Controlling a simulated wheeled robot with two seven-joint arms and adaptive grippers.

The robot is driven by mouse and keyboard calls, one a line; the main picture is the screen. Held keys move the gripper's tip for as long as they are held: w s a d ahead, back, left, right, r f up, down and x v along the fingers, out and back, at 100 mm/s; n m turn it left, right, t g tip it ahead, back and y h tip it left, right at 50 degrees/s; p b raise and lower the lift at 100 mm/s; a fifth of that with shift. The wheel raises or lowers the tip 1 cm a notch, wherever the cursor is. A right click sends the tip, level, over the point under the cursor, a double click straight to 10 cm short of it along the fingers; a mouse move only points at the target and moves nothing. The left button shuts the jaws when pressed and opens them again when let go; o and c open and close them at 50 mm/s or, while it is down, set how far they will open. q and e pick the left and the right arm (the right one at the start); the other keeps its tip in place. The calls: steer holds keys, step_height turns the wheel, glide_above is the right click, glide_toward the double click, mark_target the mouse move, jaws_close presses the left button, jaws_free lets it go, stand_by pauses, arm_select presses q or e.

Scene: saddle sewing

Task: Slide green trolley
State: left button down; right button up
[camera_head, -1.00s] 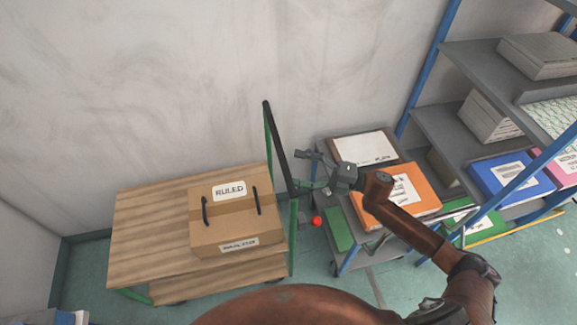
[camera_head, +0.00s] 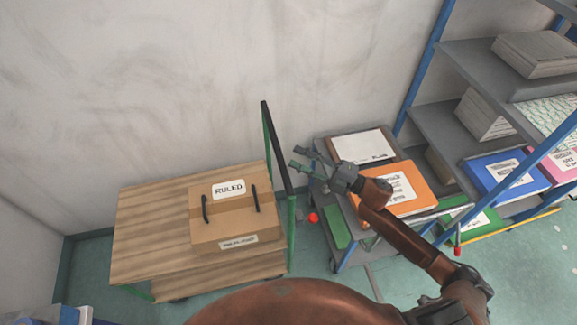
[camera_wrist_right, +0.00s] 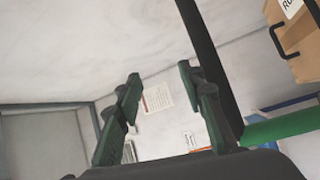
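The green trolley has a wooden deck (camera_head: 150,225), a green frame and a tall push handle (camera_head: 279,150) with a black bar at its right end. My right gripper (camera_head: 296,157) is just right of the handle's upper part, open and empty. In the right wrist view the open fingers (camera_wrist_right: 158,75) show, with the black bar (camera_wrist_right: 210,60) to the right of both fingers, not between them. Whether a finger touches the bar is unclear. A cardboard box (camera_head: 228,222) labelled RULED stands on the deck. My left gripper is not in view.
A grey cart with an orange box (camera_head: 403,190) and a white-topped box (camera_head: 362,147) stands right of the trolley, under my right arm. A blue-framed shelf (camera_head: 470,60) is at the right. The wall is close behind. A red knob (camera_head: 313,218) shows between trolley and cart.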

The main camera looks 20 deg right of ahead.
mark_target(283, 170)
steer(key=s+a+f+m+t+h+p, duration=0.1)
steer(key=s+a+f+t+h+p, duration=0.3)
steer(key=h+p, duration=0.7)
steer(key=shift+y, duration=0.8)
steer(key=w, duration=0.2)
steer(key=w+a+f, duration=0.1)
steer(key=w+p, duration=0.1)
steer(key=w, duration=0.1)
steer(key=shift+w+a+f, duration=0.15)
steer(key=shift+w+f, duration=0.2)
steer(key=shift+f, duration=0.05)
steer(key=shift+c, duration=0.3)
jaws_close()
